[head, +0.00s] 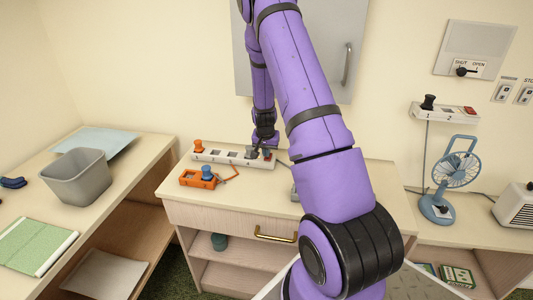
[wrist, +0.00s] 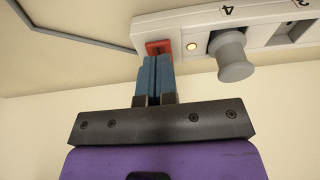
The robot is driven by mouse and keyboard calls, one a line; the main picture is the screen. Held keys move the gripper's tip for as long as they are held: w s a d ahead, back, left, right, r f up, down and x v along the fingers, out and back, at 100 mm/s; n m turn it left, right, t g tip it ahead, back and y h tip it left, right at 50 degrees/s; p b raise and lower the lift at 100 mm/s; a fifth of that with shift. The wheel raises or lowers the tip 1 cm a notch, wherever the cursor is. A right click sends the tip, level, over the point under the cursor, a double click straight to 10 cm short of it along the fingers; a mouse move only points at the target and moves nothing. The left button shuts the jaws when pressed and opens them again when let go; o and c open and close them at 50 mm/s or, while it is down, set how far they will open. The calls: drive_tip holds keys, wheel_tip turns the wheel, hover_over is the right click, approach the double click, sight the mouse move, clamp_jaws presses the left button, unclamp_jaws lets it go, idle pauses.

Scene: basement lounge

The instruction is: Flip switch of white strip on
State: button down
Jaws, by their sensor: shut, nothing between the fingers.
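The white strip (head: 229,156) lies along the back of the middle cabinet top, with an orange plug (head: 198,146) at its left end. My gripper (head: 266,149) is at its right end, partly hidden by my arm. In the wrist view, the strip (wrist: 178,26) crosses the top, with a red switch (wrist: 158,46) at its end. My gripper's blue fingers (wrist: 155,62) are shut and empty, their tips at the switch; contact is hard to tell. A small round lamp (wrist: 191,46) beside the switch glows pale yellow. A grey plug (wrist: 231,58) sits at socket 4.
An orange strip (head: 197,180) with a blue plug lies in front of the white strip. A second white strip (head: 449,110) with a black plug is on the right wall, above a blue fan (head: 455,170). A grey bin (head: 76,178) stands on the left counter.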

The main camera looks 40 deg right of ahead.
drive_tip(key=s+a+v, duration=0.1)
drive_tip(key=v, duration=1.2)
drive_tip(key=shift+a, duration=0.35)
drive_tip(key=shift+s+f, duration=0.1)
drive_tip(key=s+a+r+n+t+y, duration=0.1)
drive_tip(key=s+a+r+n, duration=0.25)
drive_tip(key=a+r, duration=0.55)
drive_tip(key=s+a+r+n+t+y, duration=0.1)
drive_tip(key=s+a+r+n, duration=0.1)
drive_tip(key=s+a+r, duration=0.5)
drive_tip(key=s+a+r+n+t, duration=0.1)
drive_tip(key=s+a+r+n, duration=0.1)
drive_tip(key=s+a+r, duration=0.2)
drive_tip(key=s+a+r+n, duration=0.3)
drive_tip(key=s+a+r, duration=0.2)
drive_tip(key=s+a, duration=0.3)
drive_tip(key=s, duration=0.3)
drive_tip(key=shift+s+r+n+t, duration=0.15)
drive_tip(key=shift+s+n+t, duration=0.2)
drive_tip(key=shift+s+t, duration=0.05)
